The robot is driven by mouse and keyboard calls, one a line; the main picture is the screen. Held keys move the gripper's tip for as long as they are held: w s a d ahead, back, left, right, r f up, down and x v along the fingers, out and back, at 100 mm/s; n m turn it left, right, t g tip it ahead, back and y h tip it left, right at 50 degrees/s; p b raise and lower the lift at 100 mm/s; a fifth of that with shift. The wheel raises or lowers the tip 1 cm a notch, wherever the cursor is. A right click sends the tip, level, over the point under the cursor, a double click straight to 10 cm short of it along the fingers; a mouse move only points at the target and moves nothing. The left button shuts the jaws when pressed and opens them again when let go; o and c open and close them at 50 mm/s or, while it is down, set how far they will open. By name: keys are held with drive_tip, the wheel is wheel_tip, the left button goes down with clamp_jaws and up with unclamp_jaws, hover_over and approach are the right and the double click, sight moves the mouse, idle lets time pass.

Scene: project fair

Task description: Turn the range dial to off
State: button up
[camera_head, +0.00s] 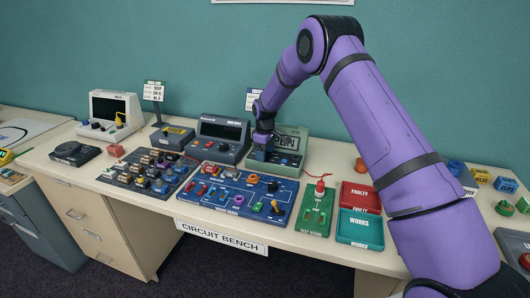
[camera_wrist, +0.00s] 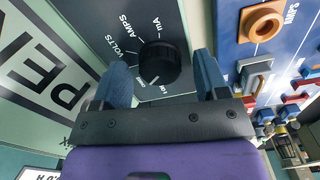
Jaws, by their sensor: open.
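The range dial (camera_wrist: 159,63) is a round black knob on the dark face of a meter (camera_head: 285,166). Labels mA, AMPS and VOLTS run around its upper and left side in the wrist view; smaller labels below it are hard to read. A pale mark shows near the dial's lower left, but I cannot tell surely which label it points to. The meter's pale green screen (camera_head: 292,136) shows large letters, partly readable as OPEN. My gripper (camera_wrist: 163,74) is open, with one blue-grey finger on each side of the dial; contact cannot be told. In the head view my gripper (camera_head: 263,139) hides the dial.
A blue circuit board (camera_head: 238,207) with colored parts lies in front of the meter. A grey instrument (camera_head: 219,137) stands left of it. A green test stand (camera_head: 316,212), a red tray (camera_head: 360,196) and a green tray (camera_head: 360,229) are to the right.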

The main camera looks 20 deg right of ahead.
drive_tip(key=c, duration=0.9)
drive_tip(key=m, duration=0.3)
drive_tip(key=shift+m, duration=2)
drive_tip(key=o, duration=0.9)
